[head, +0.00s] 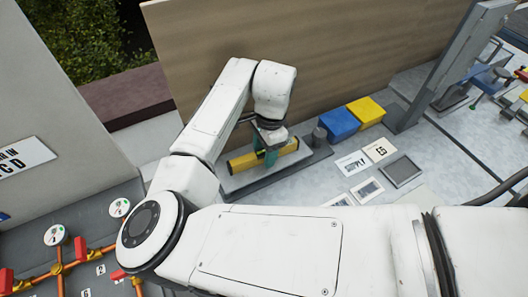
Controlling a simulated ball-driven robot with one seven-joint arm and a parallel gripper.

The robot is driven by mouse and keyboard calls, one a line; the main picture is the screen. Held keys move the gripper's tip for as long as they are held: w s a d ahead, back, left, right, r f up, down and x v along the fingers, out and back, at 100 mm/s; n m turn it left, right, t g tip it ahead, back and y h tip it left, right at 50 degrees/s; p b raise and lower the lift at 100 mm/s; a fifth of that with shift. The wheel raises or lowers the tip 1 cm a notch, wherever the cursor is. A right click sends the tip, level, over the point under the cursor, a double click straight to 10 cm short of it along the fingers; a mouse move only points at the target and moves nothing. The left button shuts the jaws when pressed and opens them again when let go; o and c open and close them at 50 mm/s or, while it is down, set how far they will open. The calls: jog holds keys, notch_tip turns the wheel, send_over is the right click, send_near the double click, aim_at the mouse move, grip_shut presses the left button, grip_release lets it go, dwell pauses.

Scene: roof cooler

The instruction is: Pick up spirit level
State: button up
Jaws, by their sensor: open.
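The spirit level is a yellow bar (285,152) with dark ends, lying on a low grey ledge at the foot of the brown panel. My gripper (267,157) is over the middle of the level, pointing down, with its teal fingers at the bar. The jaws are open. The wrist above hides part of the gripper, and I cannot tell whether the fingers touch the level or straddle it fully.
A blue box (338,124) and a yellow box (367,111) stand right of the level, with a grey cylinder (319,136) beside them. Labelled cards (352,164) lie in front. The brown panel (330,50) rises close behind. Orange pipes with valves (58,268) are at lower left.

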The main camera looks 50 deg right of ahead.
jog(key=shift+f, duration=0.35)
jog(key=shift+c, duration=0.2)
grip_shut()
